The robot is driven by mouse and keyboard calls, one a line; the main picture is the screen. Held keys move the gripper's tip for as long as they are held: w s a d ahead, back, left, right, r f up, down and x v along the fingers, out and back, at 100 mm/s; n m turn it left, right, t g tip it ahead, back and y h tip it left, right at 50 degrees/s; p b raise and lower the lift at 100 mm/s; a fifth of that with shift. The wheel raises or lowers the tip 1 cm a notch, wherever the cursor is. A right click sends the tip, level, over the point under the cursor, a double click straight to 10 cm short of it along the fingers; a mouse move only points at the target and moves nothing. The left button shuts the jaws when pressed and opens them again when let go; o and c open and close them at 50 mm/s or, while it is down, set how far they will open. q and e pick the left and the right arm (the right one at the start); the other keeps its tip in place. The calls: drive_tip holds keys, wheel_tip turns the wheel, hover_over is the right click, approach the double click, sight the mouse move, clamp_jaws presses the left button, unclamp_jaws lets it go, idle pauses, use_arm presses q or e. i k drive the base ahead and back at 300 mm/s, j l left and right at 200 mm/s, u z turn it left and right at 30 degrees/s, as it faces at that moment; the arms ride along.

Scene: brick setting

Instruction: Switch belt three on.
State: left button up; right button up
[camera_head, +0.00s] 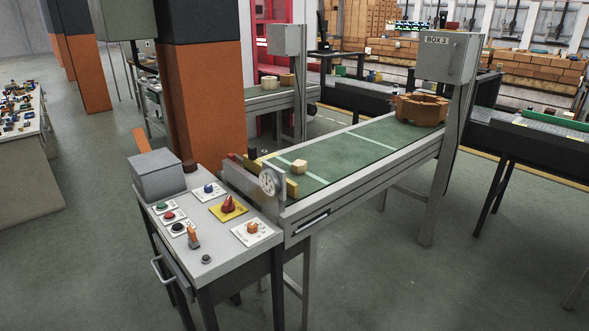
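A control desk (225,255) stands at the front centre with several controls on its top. A green button (162,205), a red button (169,215) and a black knob (177,228) line its left side. A blue control (208,188) sits on a white plate. A red knob (228,204) sits on a yellow plate. An orange control (252,227) sits on a white plate at the right, and an orange lever (193,238) stands near the front. Their labels are too small to read. A green conveyor belt (345,152) runs away behind the desk. Neither gripper is in view.
A round gauge (268,182) stands at the belt's near end. A pale block (299,167) and a brown ring-shaped part (420,109) lie on the belt. A grey box (452,57) labelled "BOX" is on a post. An orange pillar (203,105) stands behind the desk. The front floor is clear.

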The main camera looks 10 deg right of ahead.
sight(227, 207)
drive_tip(key=i+u, duration=0.35)
drive_tip(key=i+l+u, duration=0.25)
drive_tip(key=i+u, duration=0.15)
drive_tip(key=i+l+u, duration=0.35)
drive_tip(key=j, duration=0.1)
